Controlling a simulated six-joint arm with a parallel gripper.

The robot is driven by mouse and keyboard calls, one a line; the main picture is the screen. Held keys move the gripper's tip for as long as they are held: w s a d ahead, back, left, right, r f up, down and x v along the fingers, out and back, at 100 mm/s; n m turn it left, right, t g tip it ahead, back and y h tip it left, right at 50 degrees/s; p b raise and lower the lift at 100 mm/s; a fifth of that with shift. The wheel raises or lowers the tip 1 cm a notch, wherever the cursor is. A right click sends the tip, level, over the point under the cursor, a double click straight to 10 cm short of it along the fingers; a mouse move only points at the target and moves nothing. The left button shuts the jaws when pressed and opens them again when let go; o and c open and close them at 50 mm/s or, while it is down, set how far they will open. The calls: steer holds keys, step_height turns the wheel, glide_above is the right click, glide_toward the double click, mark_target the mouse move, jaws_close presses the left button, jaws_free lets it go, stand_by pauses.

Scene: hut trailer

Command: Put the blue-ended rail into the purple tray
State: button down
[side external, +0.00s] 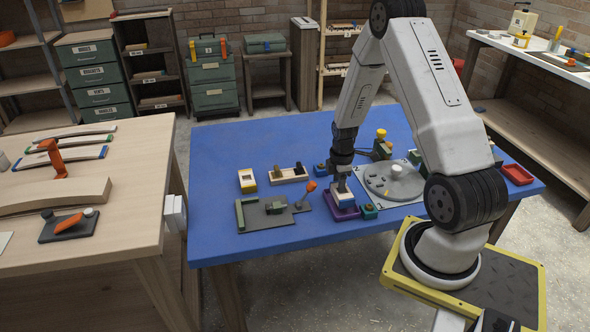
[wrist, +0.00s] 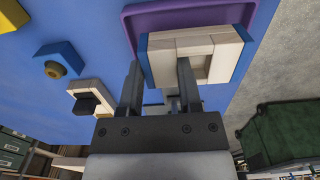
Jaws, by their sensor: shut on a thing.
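The blue-ended rail (wrist: 195,50) is a pale block with blue end faces and a recess, seen large in the wrist view. It also shows under my gripper in the side view (side external: 341,198). My gripper (wrist: 159,72) is shut on its left end part, one finger in the recess and one outside. In the side view my gripper (side external: 342,186) points down over the purple tray (side external: 344,214). The tray's rim also shows beyond the rail in the wrist view (wrist: 190,12). The rail is over the tray; I cannot tell whether it touches the tray's floor.
A small teal block (side external: 369,212) stands close to the tray's right side. A grey round-plate fixture (side external: 393,182) is further right. The blue table's front left is clear.

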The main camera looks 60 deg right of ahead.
steer(key=shift+f, duration=1.1)
steer(key=shift+c, duration=1)
jaws_free()
steer(key=shift+r, duration=0.1)
steer(key=shift+r, duration=3.75)
